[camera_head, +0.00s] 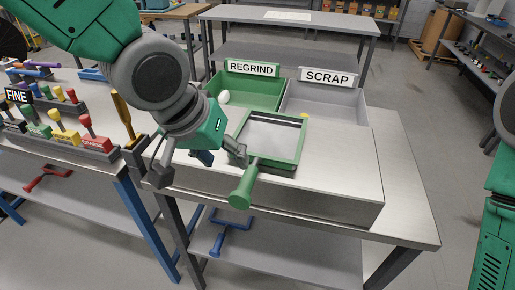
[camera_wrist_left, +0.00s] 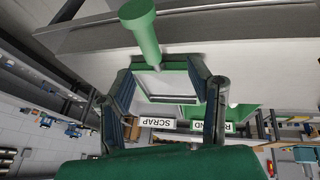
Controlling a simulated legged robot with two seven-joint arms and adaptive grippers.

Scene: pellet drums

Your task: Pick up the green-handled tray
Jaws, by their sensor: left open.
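The green-handled tray (camera_head: 297,155) is a square green frame around a pale grey sheet, lying on the steel bench with its green handle (camera_head: 243,187) toward me over the front edge. My left gripper (camera_head: 200,168) is open, just left of the handle, one finger overlapping the tray's near-left corner in the head view. In the left wrist view the handle (camera_wrist_left: 142,32) points up, and the tray's frame shows between the open fingers (camera_wrist_left: 165,78). I cannot tell whether a finger touches it. My right gripper is out of view.
Behind the tray are the green REGRIND bin (camera_head: 262,92), holding a white item, and the grey SCRAP bin (camera_head: 335,102). At left, a bench holds a rack of coloured-handled tools (camera_head: 75,140). A blue-handled tool (camera_head: 230,222) lies on the lower shelf. The bench right of the tray is clear.

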